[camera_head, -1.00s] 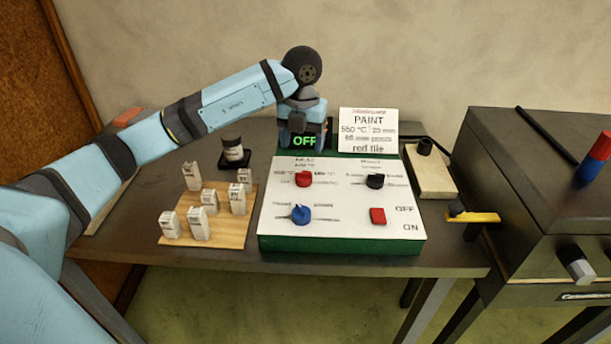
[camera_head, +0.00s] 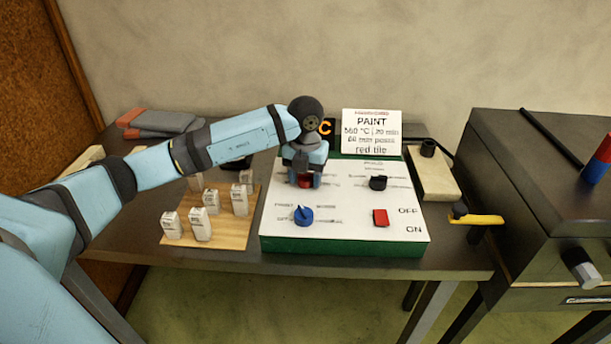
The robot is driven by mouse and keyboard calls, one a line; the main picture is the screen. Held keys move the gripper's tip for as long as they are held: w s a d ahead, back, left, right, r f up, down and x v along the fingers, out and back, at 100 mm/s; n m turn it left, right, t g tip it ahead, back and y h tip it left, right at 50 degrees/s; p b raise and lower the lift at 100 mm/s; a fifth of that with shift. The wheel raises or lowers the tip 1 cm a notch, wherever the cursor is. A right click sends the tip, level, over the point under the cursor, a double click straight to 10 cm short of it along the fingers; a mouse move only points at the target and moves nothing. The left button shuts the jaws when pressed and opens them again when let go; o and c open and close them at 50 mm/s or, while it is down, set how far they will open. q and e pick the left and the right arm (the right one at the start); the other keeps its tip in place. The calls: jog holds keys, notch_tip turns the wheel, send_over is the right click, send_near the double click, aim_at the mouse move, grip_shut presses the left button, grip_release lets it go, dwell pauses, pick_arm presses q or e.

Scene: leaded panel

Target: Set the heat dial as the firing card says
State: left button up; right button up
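The firing card (camera_head: 372,131) stands at the back of the control box and reads PAINT, a temperature that looks like 560 °C, minutes and "red tile"; its small print is blurred. The control box (camera_head: 345,245) has a white top and green sides. The red heat dial (camera_head: 305,182) at its upper left is mostly hidden under my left gripper (camera_head: 304,181). The gripper points down with its fingers on either side of the dial; whether they press on it I cannot tell. The display (camera_head: 327,127) is mostly covered by my arm, with an orange "C" showing. My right gripper is out of view.
The box also carries a black knob (camera_head: 378,182), a blue knob (camera_head: 303,215) and a red switch (camera_head: 381,217) beside OFF and ON. Several white labelled pieces stand on a wooden board (camera_head: 220,236) to the left. A dark kiln-like unit (camera_head: 540,170) stands at right.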

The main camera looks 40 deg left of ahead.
pick_arm(q)
jog(key=c, duration=0.5)
jog(key=shift+m, duration=0.4)
jog(key=m+b, duration=0.1)
jog(key=m, duration=0.3)
jog(key=shift+a, duration=0.1)
jog(key=shift+m+b, duration=0.35)
jog(key=shift+m, duration=1.65)
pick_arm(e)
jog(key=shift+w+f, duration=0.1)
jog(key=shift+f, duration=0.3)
pick_arm(q)
jog(key=o, duration=0.9)
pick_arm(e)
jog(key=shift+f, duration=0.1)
